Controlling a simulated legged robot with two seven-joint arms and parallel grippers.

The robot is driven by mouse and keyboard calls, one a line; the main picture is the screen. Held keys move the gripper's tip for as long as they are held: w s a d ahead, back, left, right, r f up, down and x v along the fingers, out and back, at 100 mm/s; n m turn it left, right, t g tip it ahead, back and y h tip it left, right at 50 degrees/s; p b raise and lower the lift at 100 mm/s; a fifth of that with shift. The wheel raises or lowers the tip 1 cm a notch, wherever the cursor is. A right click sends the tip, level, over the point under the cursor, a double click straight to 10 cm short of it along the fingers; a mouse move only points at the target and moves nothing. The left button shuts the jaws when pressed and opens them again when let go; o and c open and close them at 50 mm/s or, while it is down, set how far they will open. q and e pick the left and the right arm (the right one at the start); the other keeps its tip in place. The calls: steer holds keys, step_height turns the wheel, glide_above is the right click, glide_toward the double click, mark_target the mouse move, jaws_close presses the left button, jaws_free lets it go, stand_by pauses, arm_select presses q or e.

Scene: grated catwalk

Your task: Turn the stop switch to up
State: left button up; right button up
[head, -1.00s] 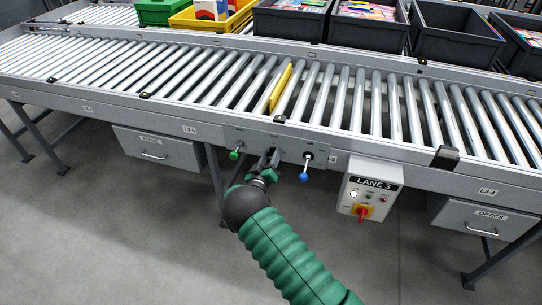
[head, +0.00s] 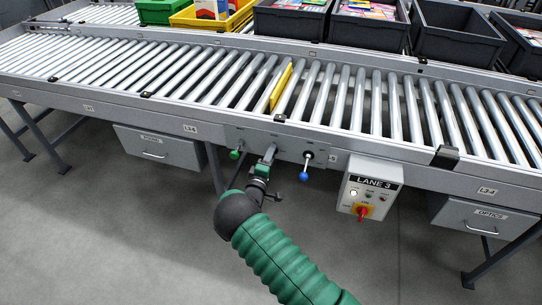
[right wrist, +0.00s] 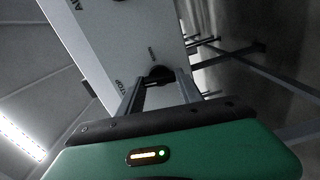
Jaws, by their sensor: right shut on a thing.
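A grey control plate (head: 243,136) on the conveyor's front rail carries a green-knobbed lever (head: 235,154) at left, hanging down, and a blue-knobbed lever (head: 304,175) at right, also hanging down. Between them my right gripper (head: 268,155) is shut on the stop switch, the middle one. Its lever is mostly hidden by the fingers, so its angle is hard to tell. In the right wrist view the switch's dark round mount (right wrist: 160,74) shows between the two fingers, and partly readable lettering like "STOP" stands on the panel beside it. My left gripper is not in view.
Drawers (head: 155,148) hang under the conveyor. A yellow plate (head: 281,87) stands on the rollers, with bins (head: 457,40) behind. The floor in front is clear.

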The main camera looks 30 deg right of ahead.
steer(key=shift+w+a+f+n, duration=0.1)
steer(key=shift+a+f+n, duration=0.1)
steer(key=shift+n, duration=0.4)
steer(key=o, duration=1.4)
steer(key=shift+r, duration=0.1)
